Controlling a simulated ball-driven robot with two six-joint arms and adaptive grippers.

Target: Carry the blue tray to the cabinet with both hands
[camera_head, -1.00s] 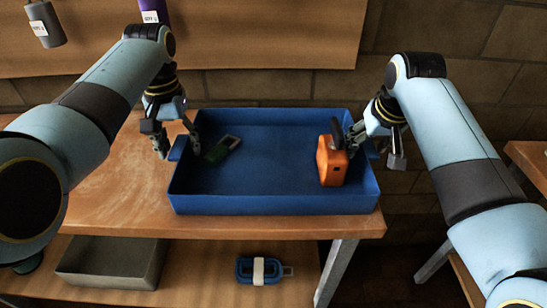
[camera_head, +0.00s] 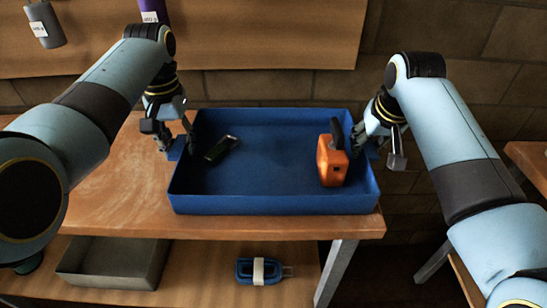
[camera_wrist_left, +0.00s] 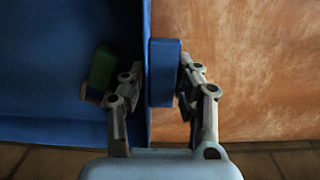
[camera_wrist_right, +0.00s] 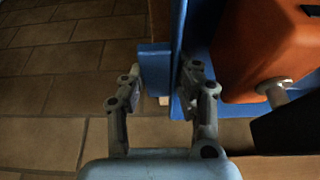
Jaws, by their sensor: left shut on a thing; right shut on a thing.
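The blue tray (camera_head: 275,203) is on the wooden bench, its front right corner near the bench's right end. My left gripper (camera_head: 178,146) is shut on the tray's left handle; in the left wrist view the fingers lie on both sides of this blue handle (camera_wrist_left: 164,75). My right gripper (camera_head: 364,140) is shut on the right handle (camera_wrist_right: 154,72) in the same way. An orange box (camera_head: 332,161) with a dark handle stands at the right inside the tray. A small dark green item (camera_head: 221,148) lies at the left inside it. I cannot pick out the cabinet.
The wooden bench (camera_head: 120,200) has bare top to the left of the tray. A grey bin (camera_head: 112,262) and a blue item with a white band (camera_head: 259,271) are on the lower shelf. Another wooden surface (camera_head: 530,160) shows at the right edge, across a gap.

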